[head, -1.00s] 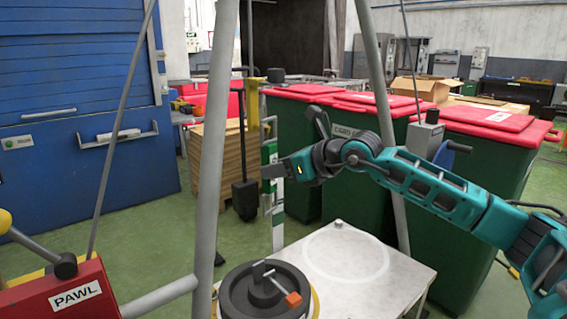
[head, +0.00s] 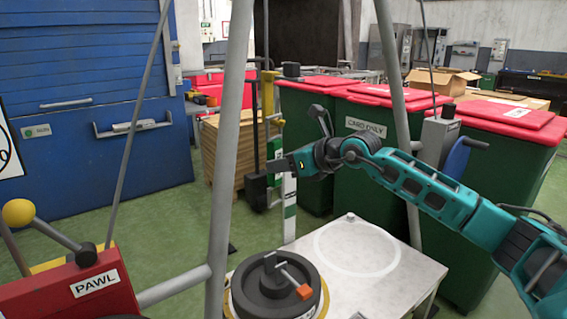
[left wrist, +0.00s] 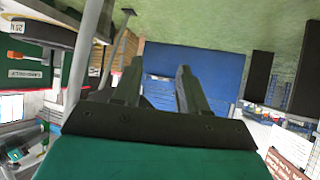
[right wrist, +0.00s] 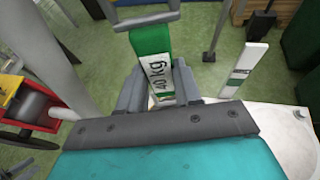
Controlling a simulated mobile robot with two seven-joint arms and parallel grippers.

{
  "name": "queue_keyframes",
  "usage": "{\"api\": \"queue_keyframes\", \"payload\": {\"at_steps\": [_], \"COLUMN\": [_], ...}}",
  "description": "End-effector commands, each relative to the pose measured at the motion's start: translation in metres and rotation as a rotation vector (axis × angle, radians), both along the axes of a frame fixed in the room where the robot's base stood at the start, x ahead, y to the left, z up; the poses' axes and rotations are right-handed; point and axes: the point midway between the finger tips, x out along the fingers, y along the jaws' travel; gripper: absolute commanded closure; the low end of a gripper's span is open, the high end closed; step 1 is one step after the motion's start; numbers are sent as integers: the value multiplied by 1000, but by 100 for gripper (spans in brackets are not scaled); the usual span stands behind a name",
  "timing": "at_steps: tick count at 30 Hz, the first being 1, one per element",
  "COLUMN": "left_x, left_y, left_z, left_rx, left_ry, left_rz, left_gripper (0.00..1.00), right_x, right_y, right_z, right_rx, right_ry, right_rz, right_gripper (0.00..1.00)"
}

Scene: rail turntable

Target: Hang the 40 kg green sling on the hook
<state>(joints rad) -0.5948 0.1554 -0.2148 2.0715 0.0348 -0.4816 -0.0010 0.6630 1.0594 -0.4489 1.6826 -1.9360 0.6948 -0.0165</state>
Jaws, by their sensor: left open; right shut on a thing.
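The green sling (right wrist: 150,45) with a white "40 kg" label shows in the right wrist view, between the fingers of my right gripper (right wrist: 160,88), which is shut on it. In the head view my right gripper (head: 273,167) reaches in from the right, and a strip of green shows at its tip. A dark rod with a black block (head: 256,190) shows close to that tip; I cannot tell whether it is the hook or whether they touch. My left gripper (left wrist: 158,70) is open and empty in the left wrist view; it is outside the head view.
Grey frame legs (head: 229,130) rise around the work area. A white-topped table (head: 400,275) carries a black drum (head: 265,295) with an orange-tipped handle. A white-and-green post (head: 289,215) stands behind. A red PAWL box (head: 60,295) is at lower left; green bins (head: 365,180) stand behind my right arm.

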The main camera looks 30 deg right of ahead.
Motion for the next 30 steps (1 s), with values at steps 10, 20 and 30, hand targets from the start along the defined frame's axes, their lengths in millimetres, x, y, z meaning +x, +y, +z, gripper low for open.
{"api": "queue_keyframes", "payload": {"at_steps": [10,20,30], "left_x": [1,3,3], "left_y": [-3,-3,-2], "left_z": [2,3,3], "left_rx": [-11,-11,-5], "left_ry": [-2,-7,-7], "left_rz": [5,5,1], "left_gripper": [57,57,57], "right_x": [0,0,-4], "right_y": [0,0,-2], "right_z": [1,1,1], "right_rx": [1,0,-1], "right_ry": [-3,-1,2], "right_rz": [0,0,-2], "right_gripper": [100,37,37]}}
